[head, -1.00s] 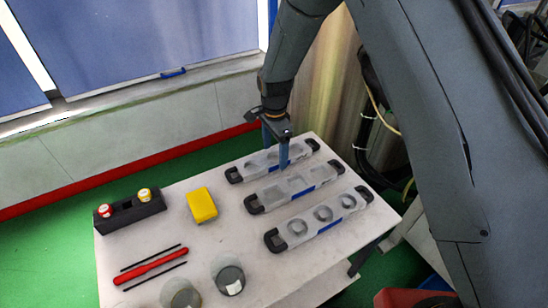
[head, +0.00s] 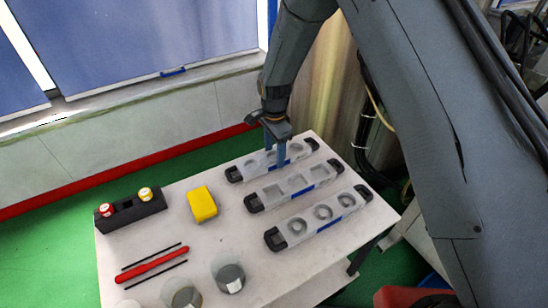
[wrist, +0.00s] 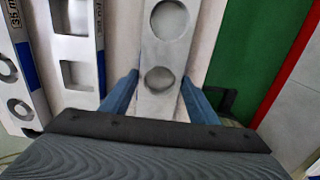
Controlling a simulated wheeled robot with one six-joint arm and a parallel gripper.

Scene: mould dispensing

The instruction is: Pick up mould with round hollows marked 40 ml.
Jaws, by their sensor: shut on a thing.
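The far mould (head: 299,151) is long and pale with dark ends and lies on the table. My gripper (head: 275,154) is shut on it, one finger on each long side, and partly hides it. In the wrist view the same mould (wrist: 150,55) runs between the fingers of my gripper (wrist: 160,98), with two round hollows showing. Its volume mark is not visible. The middle mould (head: 294,187) has square hollows; the near mould (head: 319,219) has round, ringed hollows. In the wrist view, labels on these two seem to read 35 ml, partly cut off.
A yellow block (head: 202,205), a black holder (head: 131,213) with red- and yellow-capped items, a red tool (head: 150,267) and clear cups (head: 229,275) stand left of and in front of the moulds. The table (head: 290,272) is bare at front right.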

